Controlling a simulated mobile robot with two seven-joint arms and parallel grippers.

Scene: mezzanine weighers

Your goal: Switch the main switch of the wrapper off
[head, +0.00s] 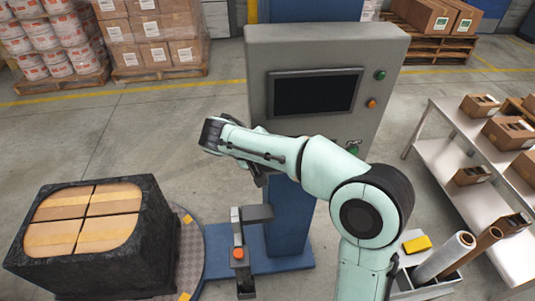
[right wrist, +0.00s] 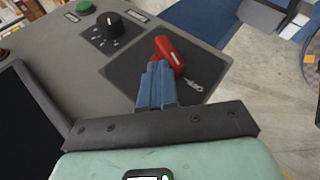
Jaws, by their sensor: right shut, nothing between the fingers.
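The wrapper's grey control cabinet (head: 395,95) stands on a blue column, with a dark screen on its front. In the right wrist view, the main switch is a red handle (right wrist: 170,52) on a dark plate (right wrist: 128,70), lying slanted across it. My right gripper (right wrist: 157,66) is shut and empty; its blue fingertips are at the near side of the red handle and overlap it in the picture. I cannot tell whether they touch. In the head view my right arm covers the cabinet's lower left part, hiding the switch. My left gripper is not in view.
A black knob (right wrist: 110,27) and a green button (right wrist: 85,7) sit beside the switch plate. A black-wrapped load of boxes (head: 115,245) stands on the turntable at left. A steel table (head: 440,155) with small boxes is at right. Open floor lies behind the load.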

